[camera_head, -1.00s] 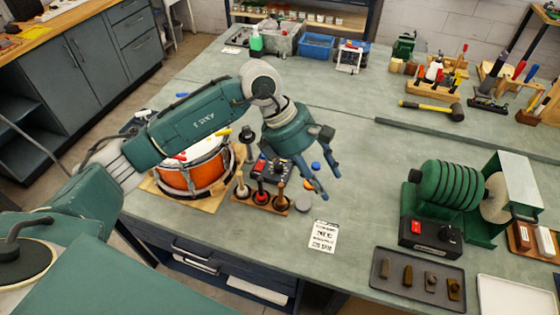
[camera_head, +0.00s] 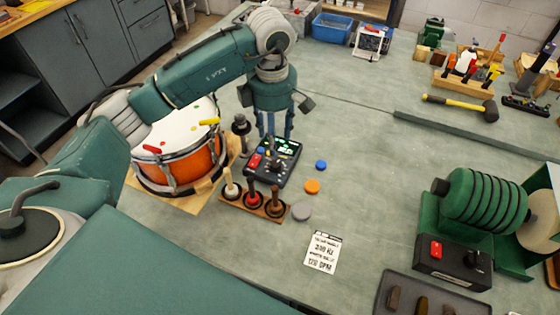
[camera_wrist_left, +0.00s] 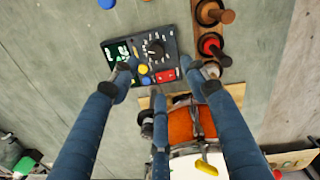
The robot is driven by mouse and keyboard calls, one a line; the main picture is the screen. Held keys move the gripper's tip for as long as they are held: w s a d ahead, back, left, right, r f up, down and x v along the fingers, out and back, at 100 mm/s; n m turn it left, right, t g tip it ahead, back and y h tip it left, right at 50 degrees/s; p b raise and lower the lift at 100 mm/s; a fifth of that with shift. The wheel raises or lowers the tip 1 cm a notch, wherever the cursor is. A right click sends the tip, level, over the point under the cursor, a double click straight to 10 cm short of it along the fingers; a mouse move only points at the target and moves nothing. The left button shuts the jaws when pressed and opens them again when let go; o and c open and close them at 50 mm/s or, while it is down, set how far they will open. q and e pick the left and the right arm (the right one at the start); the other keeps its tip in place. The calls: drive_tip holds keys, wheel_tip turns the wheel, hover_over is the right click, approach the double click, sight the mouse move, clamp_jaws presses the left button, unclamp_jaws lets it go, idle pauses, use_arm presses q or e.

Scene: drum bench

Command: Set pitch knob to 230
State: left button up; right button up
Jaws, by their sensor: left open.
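A small black control box (camera_head: 273,164) with a green lit display (camera_head: 287,148) stands on the bench beside the drum. Its black pitch knob (camera_head: 278,167) has a ring of white marks; the display digits are too small to read. In the left wrist view the knob (camera_wrist_left: 155,48) shows clear and untouched, beside coloured buttons and a red switch (camera_wrist_left: 165,76). My left gripper (camera_head: 276,135) is open and empty, fingers pointing down by the box's far side. In the left wrist view one fingertip overlaps the box's edge; contact cannot be told. My right gripper is out of view.
An orange drum (camera_head: 183,160) stands left of the box. A wooden rack (camera_head: 256,203) with several upright handled tools sits close in front. Blue, orange and grey discs lie to the right. A card (camera_head: 323,252) seems to read 230 Hz, 120 BPM.

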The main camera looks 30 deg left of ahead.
sight(276, 163)
use_arm(q)
drive_tip(key=f+p, duration=0.1)
drive_tip(key=f, duration=0.3)
drive_tip(key=w+f, duration=0.1)
drive_tip(key=f, duration=0.3)
drive_tip(key=f+p, duration=0.1)
drive_tip(key=f, duration=0.2)
drive_tip(key=shift+w+a+f+p, duration=0.1)
drive_tip(key=shift+w+f+p, duration=0.05)
drive_tip(key=shift+f+p, duration=0.25)
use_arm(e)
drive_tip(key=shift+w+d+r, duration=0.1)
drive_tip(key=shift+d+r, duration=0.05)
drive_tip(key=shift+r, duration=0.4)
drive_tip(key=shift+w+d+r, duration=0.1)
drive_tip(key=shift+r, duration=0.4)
use_arm(q)
drive_tip(key=c, duration=1.2)
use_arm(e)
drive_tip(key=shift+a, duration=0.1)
